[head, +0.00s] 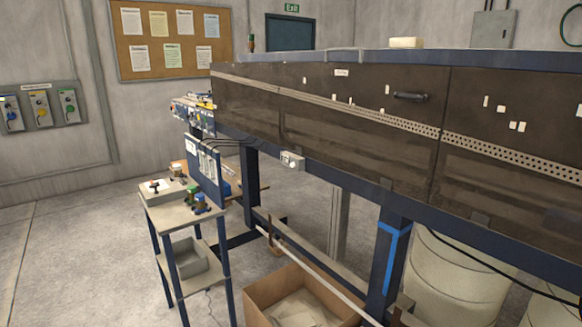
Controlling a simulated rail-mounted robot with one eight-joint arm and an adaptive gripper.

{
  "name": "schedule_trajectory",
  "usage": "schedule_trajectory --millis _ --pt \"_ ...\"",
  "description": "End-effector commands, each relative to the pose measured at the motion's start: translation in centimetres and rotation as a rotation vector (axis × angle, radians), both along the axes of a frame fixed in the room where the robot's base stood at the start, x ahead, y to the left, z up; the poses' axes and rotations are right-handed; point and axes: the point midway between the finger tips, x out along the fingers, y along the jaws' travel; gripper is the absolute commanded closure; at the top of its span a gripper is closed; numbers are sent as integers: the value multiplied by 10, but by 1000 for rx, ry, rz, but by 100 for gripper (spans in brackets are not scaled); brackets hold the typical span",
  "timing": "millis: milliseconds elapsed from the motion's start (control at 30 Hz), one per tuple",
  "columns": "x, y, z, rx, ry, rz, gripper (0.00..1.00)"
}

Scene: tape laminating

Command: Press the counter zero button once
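I cannot pick out the counter zero button for certain. A small pale box (291,160) with a whitish round part is fixed to the blue side beam of the long dark machine (340,110); its markings are too small to read. At the machine's left end is a cluster of small parts (194,113) in mixed colours, too small to make out. My gripper is not in view.
A small two-level stand (180,217) with tools on top stands left of the machine. An open cardboard box (262,292) lies on the floor below it. Wall boxes with coloured knobs (40,108) are at far left. The floor at left is clear. Pale drums (450,275) stand under the machine.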

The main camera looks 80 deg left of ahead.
Motion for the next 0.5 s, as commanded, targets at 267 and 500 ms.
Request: schedule_trajectory --millis 267,500 --pt "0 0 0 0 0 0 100" --pt "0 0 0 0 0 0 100"
